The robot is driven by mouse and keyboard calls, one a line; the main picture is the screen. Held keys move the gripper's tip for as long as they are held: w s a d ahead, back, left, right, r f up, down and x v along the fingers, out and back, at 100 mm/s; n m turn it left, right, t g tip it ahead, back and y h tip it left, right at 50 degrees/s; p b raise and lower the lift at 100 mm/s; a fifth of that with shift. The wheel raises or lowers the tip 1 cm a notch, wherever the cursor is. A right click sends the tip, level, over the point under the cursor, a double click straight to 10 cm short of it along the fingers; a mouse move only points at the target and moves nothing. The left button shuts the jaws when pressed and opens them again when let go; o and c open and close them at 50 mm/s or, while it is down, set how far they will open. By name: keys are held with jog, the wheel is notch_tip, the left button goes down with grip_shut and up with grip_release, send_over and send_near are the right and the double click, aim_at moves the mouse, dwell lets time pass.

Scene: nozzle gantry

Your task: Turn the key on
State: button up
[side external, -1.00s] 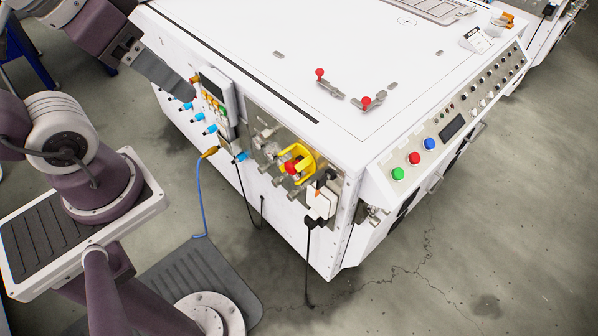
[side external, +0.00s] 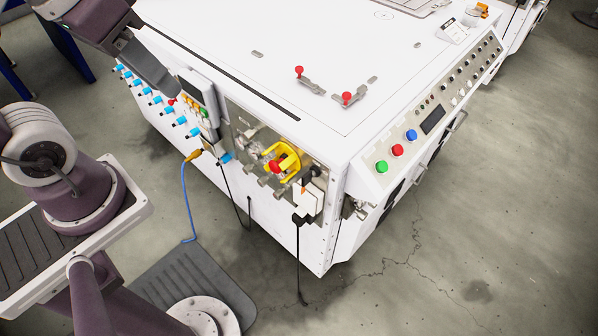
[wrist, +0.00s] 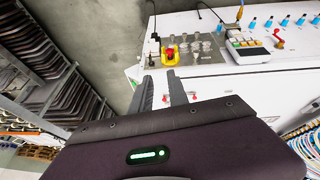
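No key can be made out for certain at this size. A metal panel (side external: 246,126) on the white cabinet's side carries several small silver knobs and fittings; it also shows in the wrist view (wrist: 206,56). On it sits a red mushroom button (side external: 275,167) with a yellow guard (side external: 290,158); the button also shows in the wrist view (wrist: 170,54). My gripper (side external: 160,82) is at the cabinet's upper left, away from this panel. In the wrist view my gripper's two fingers (wrist: 161,80) stand apart with nothing between them, pointing towards the panel.
The white cabinet (side external: 310,125) has red-topped clamps (side external: 347,98) on top and a sloped console (side external: 410,140) with coloured buttons. Blue fittings (side external: 168,113), a keypad box (side external: 197,96) and hanging cables (side external: 185,200) line its side. Shelving (wrist: 40,50) stands left in the wrist view.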

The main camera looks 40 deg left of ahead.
jog(key=w+f+n+g+h, duration=0.1)
jog(key=w, duration=0.2)
jog(key=w+d+f+n+g+h, duration=0.1)
jog(key=w+n, duration=0.1)
jog(key=w+d+f+n+g+h, duration=0.1)
jog(key=w+f+n, duration=0.1)
jog(key=w, duration=0.1)
jog(key=shift+w+g, duration=0.35)
jog(key=shift+g, duration=0.05)
grip_shut()
jog(key=w+a+f+n+g+h, duration=0.1)
jog(key=w+a+f+n+h, duration=0.25)
jog(key=w+f+n, duration=0.75)
jog(key=n+h, duration=0.1)
jog(key=h, duration=0.1)
send_near(307, 179)
jog(key=a+r, duration=0.2)
jog(key=a, duration=0.2)
jog(key=shift+r, duration=0.15)
jog(key=shift+d, duration=0.1)
jog(key=x, duration=1)
jog(key=shift+w, duration=0.2)
